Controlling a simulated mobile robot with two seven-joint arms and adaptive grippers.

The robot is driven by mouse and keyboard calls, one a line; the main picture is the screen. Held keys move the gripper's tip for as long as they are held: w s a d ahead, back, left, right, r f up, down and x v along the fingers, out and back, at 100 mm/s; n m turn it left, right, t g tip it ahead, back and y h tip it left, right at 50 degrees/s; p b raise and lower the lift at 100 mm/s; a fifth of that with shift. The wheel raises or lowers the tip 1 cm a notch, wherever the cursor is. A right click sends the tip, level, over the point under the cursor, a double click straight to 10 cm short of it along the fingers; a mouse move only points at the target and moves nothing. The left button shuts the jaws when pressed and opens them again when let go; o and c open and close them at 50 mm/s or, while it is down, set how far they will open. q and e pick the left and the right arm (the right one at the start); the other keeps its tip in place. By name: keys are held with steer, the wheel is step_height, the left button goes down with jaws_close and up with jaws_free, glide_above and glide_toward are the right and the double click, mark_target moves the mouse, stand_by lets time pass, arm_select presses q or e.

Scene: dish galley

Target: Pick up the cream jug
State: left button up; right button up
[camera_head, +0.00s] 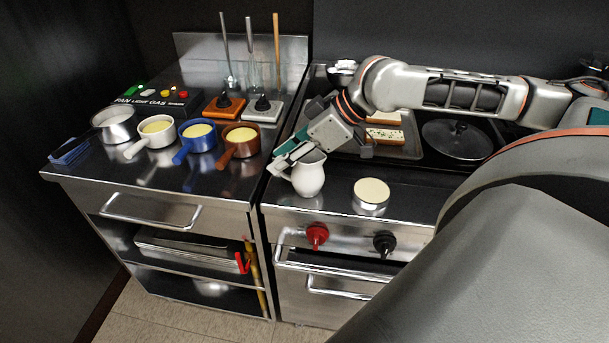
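The cream jug (309,179) is a small white pitcher standing upright near the front left of the right-hand stove top. My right gripper (318,156) reaches in from the right and is just above and behind the jug. Its fingers are spread apart, one by the jug's upper left side and one to the right behind it. The gripper hides part of the jug's rim. I cannot tell whether a finger touches the jug. My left gripper is not in view.
A metal tin with a cream-coloured top (371,193) stands right of the jug. A brown pan (241,146), a blue pan (199,137) and other pots line the left counter. A dark lidded pan (457,140) and a tray with bread-like slabs (384,136) lie behind.

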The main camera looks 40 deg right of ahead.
steer(key=shift+w+a+f, duration=0.25)
steer(key=shift+f, duration=0.05)
jaws_close()
steer(key=shift+r, duration=0.25)
